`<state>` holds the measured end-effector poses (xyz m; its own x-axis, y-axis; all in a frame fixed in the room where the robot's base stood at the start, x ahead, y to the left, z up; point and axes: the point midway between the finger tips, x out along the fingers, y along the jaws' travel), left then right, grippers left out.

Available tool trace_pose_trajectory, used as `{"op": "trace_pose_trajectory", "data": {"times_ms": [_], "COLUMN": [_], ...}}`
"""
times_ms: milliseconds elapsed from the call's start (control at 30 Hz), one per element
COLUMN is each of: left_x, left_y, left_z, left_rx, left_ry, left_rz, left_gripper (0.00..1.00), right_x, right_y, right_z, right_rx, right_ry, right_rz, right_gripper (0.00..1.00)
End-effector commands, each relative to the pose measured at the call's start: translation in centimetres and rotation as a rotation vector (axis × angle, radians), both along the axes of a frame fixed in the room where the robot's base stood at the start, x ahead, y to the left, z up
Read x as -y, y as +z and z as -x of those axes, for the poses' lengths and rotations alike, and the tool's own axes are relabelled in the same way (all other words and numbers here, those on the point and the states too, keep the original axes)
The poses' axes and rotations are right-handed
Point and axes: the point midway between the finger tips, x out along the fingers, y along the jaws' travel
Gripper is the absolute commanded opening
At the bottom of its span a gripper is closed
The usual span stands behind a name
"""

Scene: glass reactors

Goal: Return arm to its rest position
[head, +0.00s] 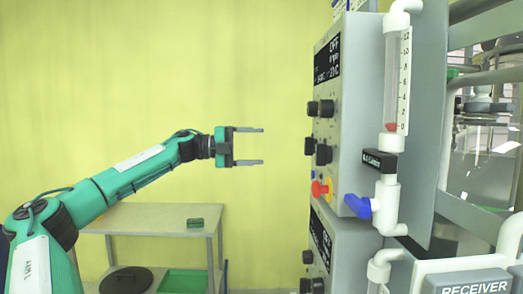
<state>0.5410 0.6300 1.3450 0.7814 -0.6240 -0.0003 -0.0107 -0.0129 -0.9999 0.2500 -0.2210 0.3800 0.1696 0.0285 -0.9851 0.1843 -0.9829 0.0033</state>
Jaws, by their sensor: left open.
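My left arm comes in from the lower left, green with white labels. It stretches toward the middle of the head view. My left gripper (262,146) is open and empty, with its two dark fingers parallel and pointing right. It hangs in free air to the left of the grey control panel (358,100), apart from its knobs. My right gripper is not in the head view.
The panel carries black knobs (320,108), a red and yellow switch (320,189) and a blue valve handle (358,206). A flow tube (397,80) stands beside it. A grey table (150,219) with a small green object (196,223) stands behind my arm.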

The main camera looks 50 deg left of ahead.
Motion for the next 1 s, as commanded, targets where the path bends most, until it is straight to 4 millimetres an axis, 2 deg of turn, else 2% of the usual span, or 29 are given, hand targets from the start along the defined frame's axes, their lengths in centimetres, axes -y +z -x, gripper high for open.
{"op": "trace_pose_trajectory", "data": {"times_ms": [333, 467, 567, 667, 867, 967, 1000], "left_x": [-0.1, -1.3, -3.1, -5.3, -8.9, -10.1, -10.4], "left_y": [-0.2, -2.0, -5.2, -9.9, -21.0, -27.3, -29.9], "left_z": [-0.1, -1.5, -3.5, -5.7, -8.8, -9.6, -9.7], "left_rx": [0.0, -0.005, -0.013, -0.032, -0.096, -0.143, -0.164], "left_ry": [0.002, 0.027, 0.075, 0.142, 0.297, 0.381, 0.416], "left_rz": [0.005, 0.051, 0.124, 0.212, 0.374, 0.446, 0.473], "left_gripper": [0.69, 0.69, 0.69, 0.69, 0.69, 0.69, 0.69], "right_x": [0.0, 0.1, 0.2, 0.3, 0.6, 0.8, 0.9], "right_y": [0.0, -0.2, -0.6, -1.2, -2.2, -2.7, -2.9], "right_z": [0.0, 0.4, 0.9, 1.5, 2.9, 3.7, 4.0], "right_rx": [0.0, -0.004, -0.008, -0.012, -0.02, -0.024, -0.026], "right_ry": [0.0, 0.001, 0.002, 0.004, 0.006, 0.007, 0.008], "right_rz": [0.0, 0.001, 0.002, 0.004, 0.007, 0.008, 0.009], "right_gripper": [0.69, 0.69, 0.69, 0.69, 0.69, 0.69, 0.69]}}
